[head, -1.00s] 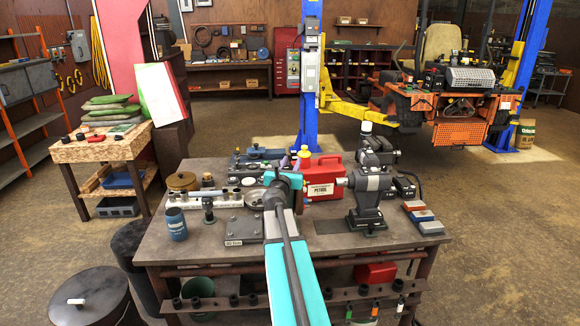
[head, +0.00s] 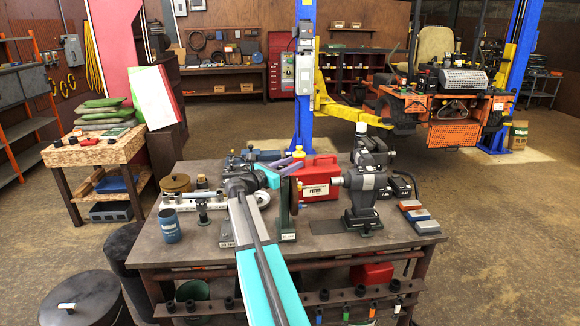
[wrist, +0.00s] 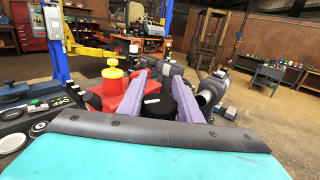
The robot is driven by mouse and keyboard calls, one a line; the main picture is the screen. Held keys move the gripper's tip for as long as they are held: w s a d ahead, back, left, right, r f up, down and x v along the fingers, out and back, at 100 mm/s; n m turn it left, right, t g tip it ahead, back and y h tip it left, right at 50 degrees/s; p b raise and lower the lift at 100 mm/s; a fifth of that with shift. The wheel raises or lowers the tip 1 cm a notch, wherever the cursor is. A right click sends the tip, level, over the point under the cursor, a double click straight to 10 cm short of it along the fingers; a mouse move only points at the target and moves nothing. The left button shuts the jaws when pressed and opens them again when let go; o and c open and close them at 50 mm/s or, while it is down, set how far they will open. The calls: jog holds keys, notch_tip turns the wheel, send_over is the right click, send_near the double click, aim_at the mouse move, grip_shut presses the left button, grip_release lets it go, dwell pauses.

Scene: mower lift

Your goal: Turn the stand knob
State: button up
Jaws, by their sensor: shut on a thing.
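My gripper (wrist: 160,82) shows in the wrist view as two purple fingers, one on each side of a round black knob (wrist: 157,106). It is shut on this knob. In the head view the purple fingers of my gripper (head: 292,164) are at the top of a dark upright stand (head: 284,208) on the workbench. The stand has a small labelled foot. The knob cannot be made out clearly in the head view, and its turn angle cannot be told.
A red petrol can (head: 320,176) stands just behind my gripper. A grey-black bench machine (head: 363,195) is to the right, with coloured blocks (head: 420,216) beyond it. A blue cup (head: 171,225) stands at the left of the workbench (head: 330,246).

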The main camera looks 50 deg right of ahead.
aim_at(294, 179)
jog(key=m+g, duration=0.1)
jog(key=g, duration=0.1)
jog(key=m+g+y, duration=0.1)
jog(key=m+g, duration=0.1)
jog(key=s+m+g, duration=0.1)
jog(key=g, duration=0.2)
jog(key=shift+s+a+f+m+y, duration=0.1)
jog(key=shift+a+f+m+y, duration=0.05)
jog(key=shift+f+m+y, duration=0.15)
jog(key=shift+s+a+m+g+y, duration=0.15)
jog(key=shift+s+m+g+y, duration=0.15)
jog(key=shift+m+g+y, duration=0.45)
jog(key=shift+s+a+m+g+y, duration=0.15)
jog(key=shift+s+m+g+y, duration=0.2)
jog(key=shift+g, duration=0.6)
jog(key=shift+a+m+g+y, duration=0.1)
jog(key=shift+m+g+y, duration=0.2)
jog(key=shift+m+g, duration=0.1)
jog(key=shift+s+a+m+g+y, duration=0.1)
jog(key=shift+m+g+y, duration=0.3)
jog(key=shift+m+g, duration=0.1)
jog(key=shift+a+m+g+y+b, duration=0.1)
jog(key=shift+m+g+y+b, duration=0.7)
jog(key=shift+b, duration=3.4)
jog(key=shift+s+a+y+b, duration=0.15)
jog(key=shift+s+y+b, duration=0.15)
jog(key=shift+b, duration=1.7)
